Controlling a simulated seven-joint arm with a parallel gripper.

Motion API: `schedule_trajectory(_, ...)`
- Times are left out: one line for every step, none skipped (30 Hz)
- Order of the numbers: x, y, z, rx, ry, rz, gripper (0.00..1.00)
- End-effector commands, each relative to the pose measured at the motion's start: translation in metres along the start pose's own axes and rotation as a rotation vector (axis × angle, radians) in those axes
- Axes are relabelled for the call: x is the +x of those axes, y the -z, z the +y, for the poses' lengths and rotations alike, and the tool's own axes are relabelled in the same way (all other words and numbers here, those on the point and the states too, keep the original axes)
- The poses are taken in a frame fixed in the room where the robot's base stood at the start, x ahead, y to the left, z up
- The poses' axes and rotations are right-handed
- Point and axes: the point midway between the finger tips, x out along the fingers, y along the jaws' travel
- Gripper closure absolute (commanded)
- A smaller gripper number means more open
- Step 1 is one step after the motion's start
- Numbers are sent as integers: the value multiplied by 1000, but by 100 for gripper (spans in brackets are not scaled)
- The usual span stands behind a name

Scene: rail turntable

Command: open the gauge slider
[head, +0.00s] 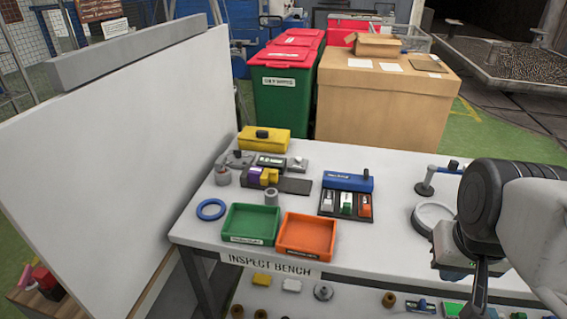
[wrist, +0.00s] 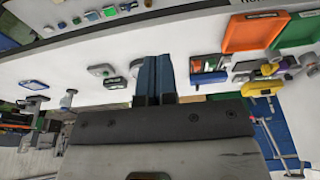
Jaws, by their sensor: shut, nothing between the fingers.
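A blue sliding cover (head: 348,182) with a dark knob sits at the back of a dark case (head: 326,206) on the bench; this looks like the gauge slider, but its label is too small to read. Grey, green and orange pieces show in the case's front slots. In the wrist view the blue cover (wrist: 208,78) lies right of my gripper (wrist: 155,60). My gripper's blue fingers are together and empty, apart from the case. In the head view my arm is at the right, and the fingertips are not clear there.
A green tray (head: 250,240) and an orange tray (head: 305,252) stand at the bench's front. A yellow box (head: 264,146) with a dark knob is behind them. A round white dish (head: 420,222) and a grey stand (head: 425,186) are right of the case. A white panel (head: 130,140) borders the left.

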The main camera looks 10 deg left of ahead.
Motion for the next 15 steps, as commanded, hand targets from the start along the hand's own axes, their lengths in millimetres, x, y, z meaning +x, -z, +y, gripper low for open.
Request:
schedule_trajectory(0,0,0,0,0,0,100)
schedule_trajectory(0,0,0,0,0,0,100)
schedule_trajectory(0,0,0,0,0,0,100)
schedule_trajectory(0,0,0,0,0,0,100)
schedule_trajectory(0,0,0,0,0,0,100)
schedule_trajectory(0,0,0,0,0,0,100)
schedule_trajectory(0,0,0,0,0,0,100)
schedule_trajectory(0,0,0,0,0,0,100)
schedule_trajectory(0,0,0,0,0,0,100)
schedule_trajectory(0,0,0,0,0,0,100)
schedule_trajectory(0,0,0,0,0,0,100)
schedule_trajectory(0,0,0,0,0,0,100)
schedule_trajectory(0,0,0,0,0,0,100)
schedule_trajectory(0,0,0,0,0,0,97)
schedule_trajectory(0,0,0,0,0,0,91)
